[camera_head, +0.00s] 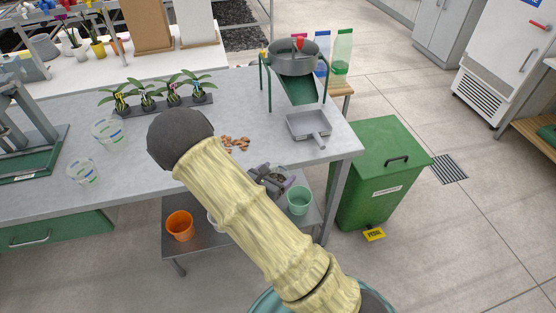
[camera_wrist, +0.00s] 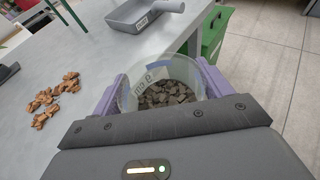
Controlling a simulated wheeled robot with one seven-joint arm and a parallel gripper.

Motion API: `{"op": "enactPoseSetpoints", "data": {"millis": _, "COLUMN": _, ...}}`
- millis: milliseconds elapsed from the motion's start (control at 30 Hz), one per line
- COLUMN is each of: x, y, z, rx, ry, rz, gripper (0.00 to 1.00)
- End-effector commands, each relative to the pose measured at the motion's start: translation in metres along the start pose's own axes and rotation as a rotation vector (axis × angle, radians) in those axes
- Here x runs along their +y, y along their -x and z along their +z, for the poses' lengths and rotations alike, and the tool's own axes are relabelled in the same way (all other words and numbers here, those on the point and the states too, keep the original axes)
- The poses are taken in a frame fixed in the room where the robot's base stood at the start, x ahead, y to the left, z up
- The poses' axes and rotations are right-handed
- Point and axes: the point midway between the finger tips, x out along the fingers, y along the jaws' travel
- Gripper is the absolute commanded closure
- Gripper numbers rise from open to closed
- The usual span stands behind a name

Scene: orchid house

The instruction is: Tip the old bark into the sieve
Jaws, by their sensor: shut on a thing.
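The sieve (camera_head: 293,60) is a round grey pan on a green stand with a green chute, at the back right of the table in the head view. In the wrist view my gripper (camera_wrist: 163,84) has its two purple fingers around a clear cup (camera_wrist: 137,92). Dark chunks of old bark (camera_wrist: 166,94) lie in the cup. In the head view my gripper (camera_head: 268,180) is partly hidden behind my arm, by the table's front edge and apart from the sieve. The cup's lower part is hidden in the wrist view.
Brown chips (camera_head: 236,143) lie on the table (camera_head: 240,105). A grey dustpan (camera_head: 309,126) lies below the sieve. Potted orchids in a dark tray (camera_head: 135,107) and clear cups (camera_head: 108,132) stand left. A green bin (camera_head: 375,180) stands right of the table.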

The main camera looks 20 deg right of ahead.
Motion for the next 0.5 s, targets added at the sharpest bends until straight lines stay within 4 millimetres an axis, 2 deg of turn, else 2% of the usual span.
{"op": "enactPoseSetpoints", "data": {"millis": 200, "x": -0.021, "y": 0.004, "z": -0.054, "rx": -0.011, "ry": 0.002, "rz": -0.03, "gripper": 0.45}}
{"op": "enactPoseSetpoints", "data": {"millis": 300, "x": -0.032, "y": 0.006, "z": -0.074, "rx": -0.023, "ry": -0.004, "rz": -0.04, "gripper": 0.45}}
{"op": "enactPoseSetpoints", "data": {"millis": 500, "x": -0.041, "y": 0.006, "z": -0.086, "rx": -0.033, "ry": -0.015, "rz": -0.051, "gripper": 0.45}}
